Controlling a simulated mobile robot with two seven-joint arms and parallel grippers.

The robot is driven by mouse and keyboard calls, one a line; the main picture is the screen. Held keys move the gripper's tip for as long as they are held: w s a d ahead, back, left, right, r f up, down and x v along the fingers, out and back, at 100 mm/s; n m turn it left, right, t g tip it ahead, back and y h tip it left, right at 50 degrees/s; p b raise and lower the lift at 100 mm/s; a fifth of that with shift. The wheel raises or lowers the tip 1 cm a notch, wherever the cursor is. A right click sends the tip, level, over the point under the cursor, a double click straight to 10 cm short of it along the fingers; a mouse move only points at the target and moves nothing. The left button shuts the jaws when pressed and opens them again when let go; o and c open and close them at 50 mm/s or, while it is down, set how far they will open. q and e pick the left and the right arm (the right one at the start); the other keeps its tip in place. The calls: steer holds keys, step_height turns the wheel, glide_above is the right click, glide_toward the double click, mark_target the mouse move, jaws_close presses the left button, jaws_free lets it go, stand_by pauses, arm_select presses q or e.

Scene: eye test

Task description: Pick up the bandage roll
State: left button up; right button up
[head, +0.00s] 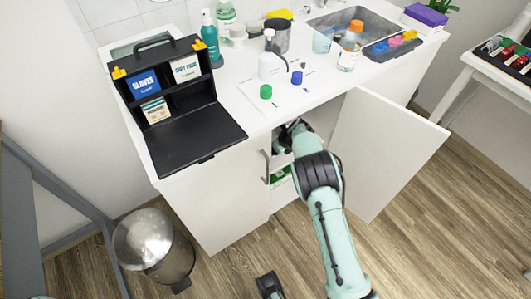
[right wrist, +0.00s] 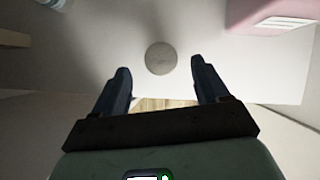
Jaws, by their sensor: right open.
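A round, pale grey-beige thing (right wrist: 161,58), which looks like the bandage roll seen end-on, stands on a white surface in the right wrist view. My right gripper (right wrist: 160,65) is open, with one finger to each side of the roll in the picture. The roll appears just beyond the fingertips; I cannot tell the exact gap. In the head view my right arm reaches into the open cabinet (head: 232,192) under the counter. Its gripper is mostly hidden there, and the roll is not visible in that view.
A pink box (right wrist: 268,14) is at upper right in the wrist view; a white-blue item (right wrist: 52,3) is at upper left. The open cabinet door (head: 385,150) stands right of my arm. A green item (head: 280,176) shows inside. A bin (head: 150,245) stands left.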

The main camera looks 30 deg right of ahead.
steer(key=b+x, duration=0.2)
steer(key=x, duration=0.3)
steer(key=shift+w+d+f, duration=0.1)
steer(key=shift+w+f, duration=0.1)
steer(key=shift+f, duration=0.2)
steer(key=shift+w+f, duration=0.25)
steer(key=shift+f, duration=0.1)
arm_select(q)
steer(key=f, duration=0.1)
steer(key=w+a+f, duration=0.1)
steer(key=f, duration=0.1)
steer(key=shift+w+a+f+y, duration=0.1)
steer(key=shift+w+a+y, duration=0.05)
steer(key=shift+a+y, duration=0.15)
arm_select(e)
steer(key=c, duration=1.1)
